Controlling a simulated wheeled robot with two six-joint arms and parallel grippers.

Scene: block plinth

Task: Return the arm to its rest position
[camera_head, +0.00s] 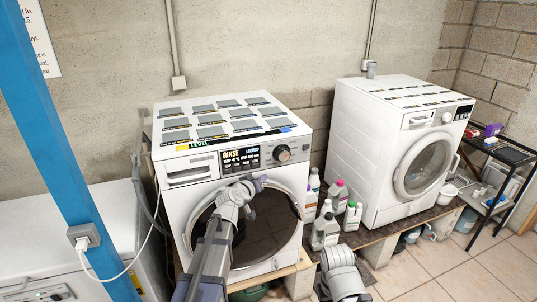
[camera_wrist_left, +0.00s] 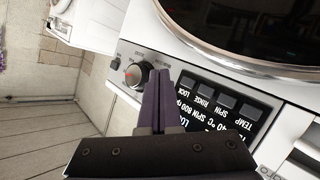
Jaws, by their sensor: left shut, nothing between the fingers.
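My left arm (camera_head: 212,245) reaches up from the bottom of the head view, in front of the left washing machine (camera_head: 183,200). My left gripper (camera_head: 261,184) is just below the machine's control panel; it is shut and empty. In the left wrist view its two dark fingers (camera_wrist_left: 155,100) lie together. Their tips appear close to the round dial (camera_wrist_left: 137,74) and the lit display (camera_wrist_left: 215,110); whether they touch the panel I cannot tell. The dial also shows in the head view (camera_head: 282,153).
A second white washing machine (camera_head: 373,150) stands to the right on a plinth (camera_head: 385,237). Several bottles (camera_head: 325,232) stand between the machines. A black rack (camera_head: 505,152) is at the far right. A blue post (camera_head: 60,150) and white chest (camera_head: 20,225) are at the left.

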